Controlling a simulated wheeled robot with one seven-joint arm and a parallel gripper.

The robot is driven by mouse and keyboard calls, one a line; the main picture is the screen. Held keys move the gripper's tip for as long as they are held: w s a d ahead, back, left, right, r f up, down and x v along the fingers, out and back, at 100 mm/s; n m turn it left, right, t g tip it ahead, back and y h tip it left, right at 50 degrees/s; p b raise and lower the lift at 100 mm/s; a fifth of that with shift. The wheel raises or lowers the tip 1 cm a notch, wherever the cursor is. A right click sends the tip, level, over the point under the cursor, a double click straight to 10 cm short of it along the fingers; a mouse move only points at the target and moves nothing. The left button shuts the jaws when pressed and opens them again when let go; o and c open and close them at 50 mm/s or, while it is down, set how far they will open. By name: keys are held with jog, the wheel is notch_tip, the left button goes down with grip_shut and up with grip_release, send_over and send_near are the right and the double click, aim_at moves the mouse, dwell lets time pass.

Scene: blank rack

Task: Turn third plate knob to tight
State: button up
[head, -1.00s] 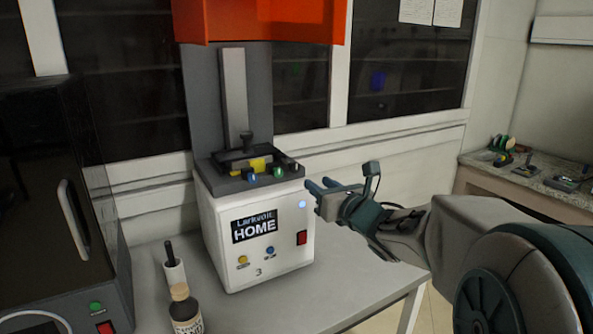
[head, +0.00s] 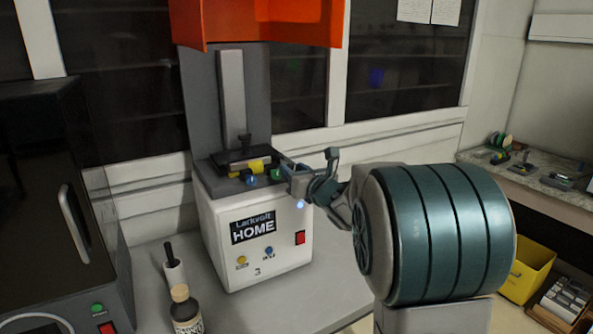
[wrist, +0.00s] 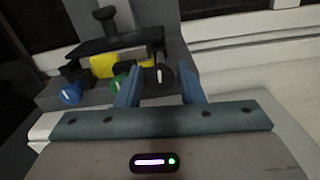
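The white machine (head: 222,235) labelled HOME has a grey top plate with a row of knobs on its front edge. A blue knob (wrist: 70,92) is at the left, a green knob (wrist: 119,82) in the middle, and a black third knob (wrist: 160,76) with a near-upright white mark at the right. My gripper (wrist: 161,88) is open, its fingers to either side of the black knob; I cannot tell whether they touch it. In the head view my gripper (head: 286,173) is at the plate's right corner and hides the third knob.
An orange hood (head: 290,20) hangs above the machine. A dark cabinet (head: 40,180) stands at the left. A brown bottle (head: 186,312) and a white holder (head: 174,275) stand on the table's front left. The table right of the machine is clear.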

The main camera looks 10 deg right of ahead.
jog(key=c, duration=0.7)
jog(key=shift+o, duration=0.2)
